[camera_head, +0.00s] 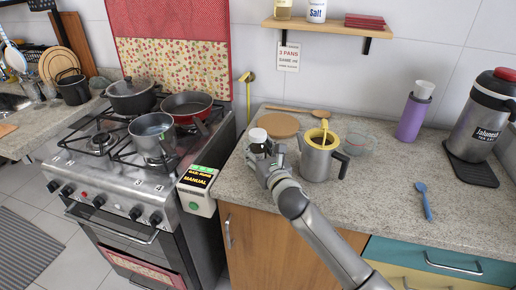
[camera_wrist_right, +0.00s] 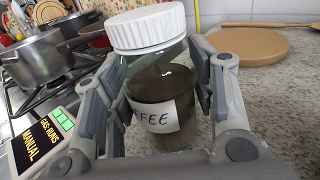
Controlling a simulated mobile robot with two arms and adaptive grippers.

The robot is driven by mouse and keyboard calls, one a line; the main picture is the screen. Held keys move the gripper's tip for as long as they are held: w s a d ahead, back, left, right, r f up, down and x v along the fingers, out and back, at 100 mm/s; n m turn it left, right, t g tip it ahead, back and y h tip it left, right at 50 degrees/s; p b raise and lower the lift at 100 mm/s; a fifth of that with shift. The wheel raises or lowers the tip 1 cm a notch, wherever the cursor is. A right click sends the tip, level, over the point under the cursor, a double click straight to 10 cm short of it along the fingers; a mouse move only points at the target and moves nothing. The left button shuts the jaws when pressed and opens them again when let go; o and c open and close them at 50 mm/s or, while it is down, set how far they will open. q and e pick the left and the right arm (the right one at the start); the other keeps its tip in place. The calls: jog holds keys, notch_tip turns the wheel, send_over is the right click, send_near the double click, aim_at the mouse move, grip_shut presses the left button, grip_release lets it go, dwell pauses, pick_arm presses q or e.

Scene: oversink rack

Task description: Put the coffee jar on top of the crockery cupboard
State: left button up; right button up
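The coffee jar (camera_head: 257,136) is a clear jar with a white screw lid, dark contents and a label ending "FFEE" in the right wrist view (camera_wrist_right: 155,75). My right gripper (camera_head: 263,152) has its fingers on both sides of the jar, pressed against the glass (camera_wrist_right: 158,100). The jar is near the left end of the stone counter, beside the stove; its base is hidden, so I cannot tell whether it touches the counter. I cannot identify a crockery cupboard in these views. My left gripper is not in view.
A steel jug (camera_head: 318,160) stands just right of my right gripper, with a glass bowl (camera_head: 358,145) beside it. A round wooden board (camera_head: 278,125) lies behind. The stove (camera_head: 130,165) with several pans is left. A purple bottle (camera_head: 413,115) and large flask (camera_head: 482,120) stand right.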

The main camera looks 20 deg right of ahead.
jog(key=o, duration=0.4)
jog(key=shift+o, duration=0.2)
jog(key=shift+r, duration=0.15)
jog(key=s, duration=0.8)
jog(key=s+d, duration=0.1)
jog(key=s, duration=0.3)
